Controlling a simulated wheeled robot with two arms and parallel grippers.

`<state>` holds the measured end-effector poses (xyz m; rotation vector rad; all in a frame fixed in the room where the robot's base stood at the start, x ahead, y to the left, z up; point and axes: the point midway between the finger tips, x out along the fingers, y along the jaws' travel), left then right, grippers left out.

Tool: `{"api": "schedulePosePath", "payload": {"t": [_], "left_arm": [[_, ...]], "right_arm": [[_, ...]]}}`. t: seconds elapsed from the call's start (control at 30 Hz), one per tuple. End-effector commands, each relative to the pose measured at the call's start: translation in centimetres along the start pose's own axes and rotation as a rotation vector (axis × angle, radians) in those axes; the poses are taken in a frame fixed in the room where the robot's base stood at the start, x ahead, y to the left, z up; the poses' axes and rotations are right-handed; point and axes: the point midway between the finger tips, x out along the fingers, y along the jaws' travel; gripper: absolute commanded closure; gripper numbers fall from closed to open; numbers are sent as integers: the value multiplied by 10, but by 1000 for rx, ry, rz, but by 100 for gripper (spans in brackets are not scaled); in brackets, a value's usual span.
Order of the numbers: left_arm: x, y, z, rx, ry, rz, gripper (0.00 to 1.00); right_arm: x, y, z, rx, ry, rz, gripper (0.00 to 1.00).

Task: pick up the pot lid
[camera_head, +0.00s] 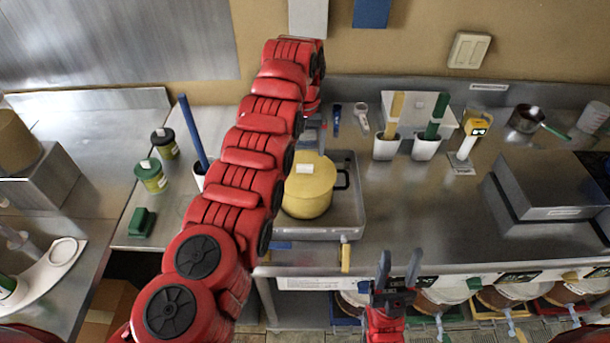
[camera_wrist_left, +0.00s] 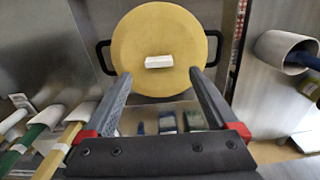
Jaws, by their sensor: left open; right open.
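The pot lid (camera_head: 310,178) is round and yellow with a pale block-shaped knob (camera_wrist_left: 159,62). It sits on a yellow pot with dark side handles, in a metal tray (camera_head: 349,215) on the counter. The lid also shows in the left wrist view (camera_wrist_left: 150,30). My left gripper (camera_head: 314,137) is at the lid's far side in the head view, partly hidden by my arm. In the left wrist view its open fingers (camera_wrist_left: 161,77) overlap the lid's near edge, with the knob just beyond the gap; contact cannot be told. My right gripper (camera_head: 400,268) is open and empty at the counter's front edge.
White holders with a yellow-handled tool (camera_head: 397,106) and a green-handled tool (camera_head: 437,115) stand right of the pot. A blue-handled tool (camera_head: 194,132) stands left, near green jars (camera_head: 150,176). A metal box (camera_head: 548,185) is at right.

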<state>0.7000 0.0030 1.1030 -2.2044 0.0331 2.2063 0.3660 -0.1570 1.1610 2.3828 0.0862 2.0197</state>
Motion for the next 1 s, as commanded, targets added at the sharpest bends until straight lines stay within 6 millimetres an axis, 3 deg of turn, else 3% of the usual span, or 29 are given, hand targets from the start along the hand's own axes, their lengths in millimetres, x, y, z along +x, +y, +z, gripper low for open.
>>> {"api": "schedulePosePath", "payload": {"t": [0.23, 0.4, 0.6, 0.83, 1.0], "left_arm": [[11, 1, -1, 1, 2, 0, 7], [32, 2, 1, 2, -5, -2, 7], [58, 1, 0, 0, -3, -2, 7], [60, 2, -2, 0, 3, 0, 7], [60, 2, -2, 1, 3, 0, 36]], "right_arm": [[14, 1, -2, 0, 0, 0, 50], [39, 2, -6, 0, 0, 0, 50], [39, 2, -6, 0, -1, 0, 50], [38, 2, -6, 0, 0, 0, 50], [38, 2, -6, 0, 0, 0, 50]]}}
